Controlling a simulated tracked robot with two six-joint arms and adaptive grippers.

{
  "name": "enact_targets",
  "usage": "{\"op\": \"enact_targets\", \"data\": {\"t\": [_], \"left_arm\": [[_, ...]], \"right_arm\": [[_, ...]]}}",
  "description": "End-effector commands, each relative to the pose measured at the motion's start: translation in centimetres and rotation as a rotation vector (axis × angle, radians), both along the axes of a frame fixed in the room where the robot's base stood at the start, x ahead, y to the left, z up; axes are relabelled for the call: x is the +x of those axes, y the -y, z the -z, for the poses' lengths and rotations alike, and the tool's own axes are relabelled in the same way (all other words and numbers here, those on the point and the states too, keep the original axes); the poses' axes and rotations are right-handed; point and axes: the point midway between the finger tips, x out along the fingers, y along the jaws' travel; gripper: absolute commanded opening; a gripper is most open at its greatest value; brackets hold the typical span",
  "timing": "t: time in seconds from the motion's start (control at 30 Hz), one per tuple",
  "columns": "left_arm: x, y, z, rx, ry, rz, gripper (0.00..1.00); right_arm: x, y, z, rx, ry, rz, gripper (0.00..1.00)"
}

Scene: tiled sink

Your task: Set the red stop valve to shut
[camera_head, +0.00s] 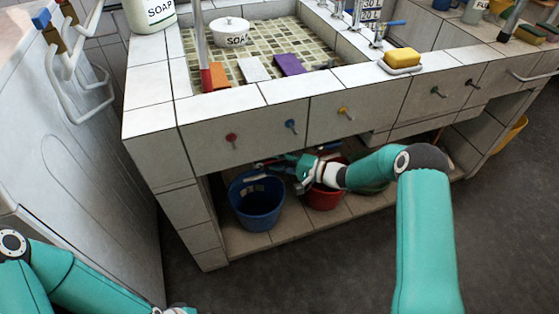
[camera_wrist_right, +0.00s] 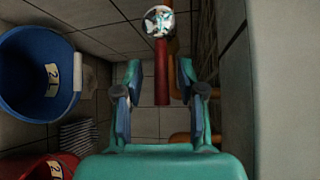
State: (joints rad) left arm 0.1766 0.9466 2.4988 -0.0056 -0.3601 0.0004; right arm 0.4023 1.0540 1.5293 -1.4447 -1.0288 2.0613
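A long red bar (camera_wrist_right: 162,75), which looks like the red valve's handle, shows in the right wrist view below a shiny round metal part (camera_wrist_right: 158,20). My right gripper (camera_wrist_right: 159,72) is open, its two fingers apart on either side of the bar in the picture. I cannot tell how far the bar is from the fingertips, and no contact shows. In the head view my right gripper (camera_head: 284,166) reaches under the sink front, where the valve is hidden.
A blue bucket (camera_head: 257,205) and a red bucket (camera_head: 323,199) stand on the shelf near my right gripper. An orange pipe (camera_wrist_right: 181,138) runs close to the fingers. The tiled sink front (camera_head: 250,142) with coloured knobs overhangs the space.

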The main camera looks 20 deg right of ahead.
Motion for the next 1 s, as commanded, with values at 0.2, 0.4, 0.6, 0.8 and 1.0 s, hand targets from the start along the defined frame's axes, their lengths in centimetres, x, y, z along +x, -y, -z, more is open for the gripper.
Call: {"op": "enact_targets", "data": {"t": [0.2,0.4,0.6,0.8,1.0], "left_arm": [[0.0,0.0,0.1,0.0,0.0,0.0,0.4],[0.0,0.0,0.1,0.0,0.0,0.0,0.4],[0.0,0.0,0.1,0.0,0.0,0.0,0.4],[0.0,0.0,0.1,0.0,0.0,0.0,0.4],[0.0,0.0,0.1,0.0,0.0,-0.001,0.4]], "right_arm": [[0.6,-0.6,0.1,0.001,0.0,0.001,0.39],[0.5,-0.6,0.1,0.0,-0.001,0.001,0.38],[0.5,-0.5,0.1,0.0,-0.001,0.001,0.04],[0.5,-0.5,0.1,0.0,-0.001,0.001,0.0],[0.4,0.7,0.2,0.001,-0.001,0.004,0.0]]}}
